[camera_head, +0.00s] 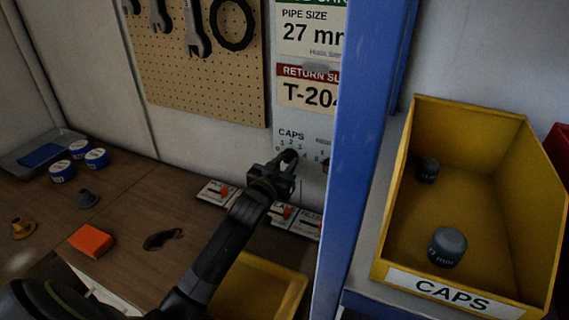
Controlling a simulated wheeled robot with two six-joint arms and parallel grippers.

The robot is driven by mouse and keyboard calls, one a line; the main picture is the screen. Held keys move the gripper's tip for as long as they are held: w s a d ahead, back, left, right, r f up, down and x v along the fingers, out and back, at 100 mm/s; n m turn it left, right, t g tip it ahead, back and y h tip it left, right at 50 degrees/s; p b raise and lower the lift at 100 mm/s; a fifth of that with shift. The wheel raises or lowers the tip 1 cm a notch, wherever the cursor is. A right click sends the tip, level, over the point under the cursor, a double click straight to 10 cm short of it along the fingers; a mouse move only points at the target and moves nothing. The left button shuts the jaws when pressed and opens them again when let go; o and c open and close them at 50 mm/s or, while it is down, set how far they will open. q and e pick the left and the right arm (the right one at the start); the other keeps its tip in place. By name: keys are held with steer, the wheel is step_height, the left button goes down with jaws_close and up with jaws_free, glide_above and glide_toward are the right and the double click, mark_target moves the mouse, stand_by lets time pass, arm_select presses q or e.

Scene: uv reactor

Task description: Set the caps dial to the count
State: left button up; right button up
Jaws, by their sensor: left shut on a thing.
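The caps dial (291,154) is on the wall panel under the printed word CAPS, with small numbers around it. My left gripper (284,165) is at the dial and shut on its knob; the jaws hide most of the knob, so I cannot tell its setting. A yellow bin labelled CAPS (440,285) stands at the right. Two dark caps lie in it: one near the front (447,247) marked with a mm size, and one farther back (427,169). My right gripper is not in view.
A blue post (355,160) stands between the dial and the bin. Slider plates (216,193) lie below the dial. An orange block (91,241), blue-and-white tins (96,158) and a yellow bin (262,290) are on the wooden bench. Wrenches hang on a pegboard (160,75).

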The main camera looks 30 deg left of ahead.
arm_select(q)
steer(key=shift+m, duration=0.3)
steer(key=m+p, duration=0.2)
steer(key=m, duration=0.1)
steer(key=shift+r, duration=0.1)
steer(key=m+p, duration=0.3)
steer(key=m, duration=0.2)
steer(key=m+p, duration=0.3)
steer(key=m, duration=0.2)
steer(key=shift+m+p, duration=0.75)
steer(key=shift+m, duration=0.25)
steer(key=o, duration=1)
